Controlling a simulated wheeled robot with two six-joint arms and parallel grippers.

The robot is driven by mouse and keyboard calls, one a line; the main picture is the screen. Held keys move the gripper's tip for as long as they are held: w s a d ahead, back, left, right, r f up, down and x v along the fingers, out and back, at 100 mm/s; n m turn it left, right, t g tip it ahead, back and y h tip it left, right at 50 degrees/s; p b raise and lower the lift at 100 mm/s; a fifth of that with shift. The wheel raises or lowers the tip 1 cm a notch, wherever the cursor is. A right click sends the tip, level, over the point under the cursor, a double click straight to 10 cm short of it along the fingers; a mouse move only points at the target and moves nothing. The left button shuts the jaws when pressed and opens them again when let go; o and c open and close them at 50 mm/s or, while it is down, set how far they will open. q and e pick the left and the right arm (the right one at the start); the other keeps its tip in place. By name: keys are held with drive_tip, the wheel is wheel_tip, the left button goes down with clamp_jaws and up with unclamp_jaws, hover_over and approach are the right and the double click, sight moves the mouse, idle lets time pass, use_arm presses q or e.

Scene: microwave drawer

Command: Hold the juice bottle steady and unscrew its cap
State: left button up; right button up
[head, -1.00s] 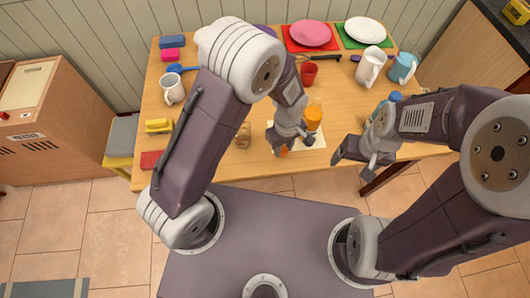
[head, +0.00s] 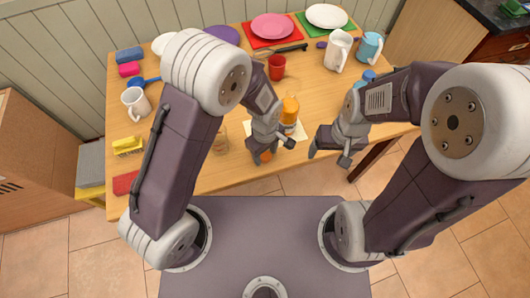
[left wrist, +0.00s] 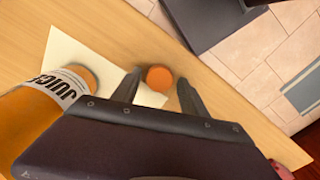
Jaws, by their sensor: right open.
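The juice bottle (head: 290,112), filled with orange juice, stands upright on a pale sheet in the head view. Its labelled side (left wrist: 45,98) shows at the left of the left wrist view. A small round orange thing, apparently the cap (left wrist: 160,78), appears on the table beside the sheet. It also shows under my left gripper in the head view (head: 265,156). My left gripper (left wrist: 159,92) is open, with its fingers on either side of the orange thing and gaps between. My right gripper (head: 328,157) is open and empty, right of the bottle near the table's front edge.
A red cup (head: 277,67) stands behind the bottle, and a glass (head: 220,140) stands to its left. A white jug (head: 338,50) and a blue mug (head: 369,47) are at the back right. Plates lie on coloured mats at the back.

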sight(265, 155)
use_arm(q)
drive_tip(key=shift+d, duration=0.1)
idle(0.5)
wheel_tip(265, 155, up, 12)
drive_tip(key=p, duration=0.2)
drive_tip(key=shift+r, duration=0.2)
drive_tip(key=s+a+m, duration=0.2)
drive_tip(key=a+m, duration=0.2)
drive_tip(key=a, duration=0.5)
drive_tip(key=s+a+m+t, duration=0.1)
drive_tip(key=a+m, duration=0.3)
drive_tip(key=a, duration=0.4)
drive_tip(key=shift+s+a, duration=0.4)
drive_tip(key=shift+s, duration=0.45)
drive_tip(key=shift+a, duration=0.1)
